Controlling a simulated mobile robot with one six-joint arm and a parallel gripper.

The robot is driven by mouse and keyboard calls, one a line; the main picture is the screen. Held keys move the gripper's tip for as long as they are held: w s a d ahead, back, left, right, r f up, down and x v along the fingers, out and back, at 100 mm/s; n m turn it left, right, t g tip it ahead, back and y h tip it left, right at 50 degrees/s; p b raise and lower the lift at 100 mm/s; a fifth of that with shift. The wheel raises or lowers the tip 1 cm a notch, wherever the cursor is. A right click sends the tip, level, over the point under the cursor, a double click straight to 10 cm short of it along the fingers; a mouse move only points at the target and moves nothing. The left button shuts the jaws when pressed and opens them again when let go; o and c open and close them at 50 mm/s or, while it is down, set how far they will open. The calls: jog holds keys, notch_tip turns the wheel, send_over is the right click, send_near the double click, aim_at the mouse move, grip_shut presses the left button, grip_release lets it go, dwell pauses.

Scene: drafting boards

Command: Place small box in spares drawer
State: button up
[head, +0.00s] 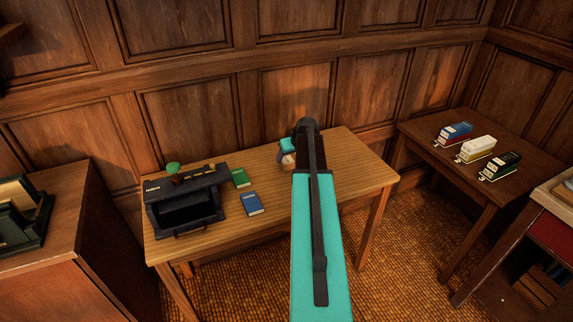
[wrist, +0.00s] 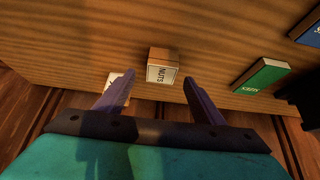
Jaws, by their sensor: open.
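A small tan box with a white face marked "NUTS" (wrist: 162,72) sits on the wooden table (wrist: 110,35). In the wrist view my gripper (wrist: 158,78) is open, with one purple finger on each side in front of this box and a gap to it. In the head view my gripper (head: 288,148) is over the back of the table, and my arm hides part of that area. A black drawer unit (head: 160,215) with a dark open front and a handle low down stands at the table's left. Its label is too small to read.
A green box (head: 240,178) and a blue box (head: 250,203) lie between the drawer unit and my gripper. Another white-faced item (wrist: 113,78) is partly behind the left finger. Small things, one green (head: 173,168), sit on the unit. A side table (head: 445,165) holds three labelled items.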

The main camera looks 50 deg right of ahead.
aim_at(287, 160)
jog(key=shift+f, duration=0.1)
jog(key=shift+p+x, duration=1)
jog(key=shift+x, duration=1.5)
jog(key=shift+a, duration=0.1)
jog(key=c, duration=1.3)
jog(key=shift+r+b, duration=0.75)
jog(key=shift+r, duration=0.85)
jog(key=s+a+b, duration=0.1)
jog(key=s+a, duration=0.1)
jog(key=s, duration=0.3)
jog(key=s+a+r+b, duration=0.1)
jog(key=s+a, duration=0.1)
jog(key=s, duration=0.2)
jog(key=s+a+b, duration=0.1)
jog(key=s+a, duration=0.2)
jog(key=s, duration=0.2)
jog(key=shift+s+r, duration=0.3)
jog(key=shift+r, duration=0.05)
